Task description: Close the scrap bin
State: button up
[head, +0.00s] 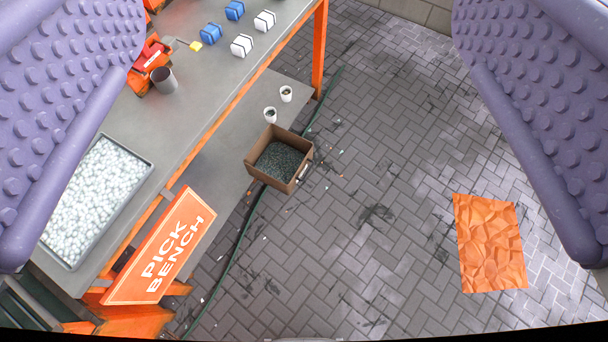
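A brown open-topped bin (297,186), which I take to be the scrap bin, sits at the edge of the bench's lower shelf, partly out over the paved floor. It holds dark granules (279,161). A small pale handle or label shows on its right side. I see no lid on it. My gripper (300,258) shows as two studded purple fingers, one at each side of the picture. They are wide apart with nothing between them, and the bin appears well beyond them, left of centre.
The grey workbench (195,130) with orange edging fills the left. It carries a tray of white pellets (151,168). An orange "PICK BENCH" sign (162,248) hangs in front. Two small cups (270,115) stand behind the bin. A crumpled orange sheet (490,243) lies on open floor.

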aim_at(279, 158)
jog(key=z, duration=0.3)
jog(key=i+j+z, duration=0.25)
jog(key=i+z, duration=0.15)
jog(key=i+j+z, duration=0.45)
jog(key=i, duration=0.15)
jog(key=i+j, duration=0.8)
jog(key=j+z, duration=0.05)
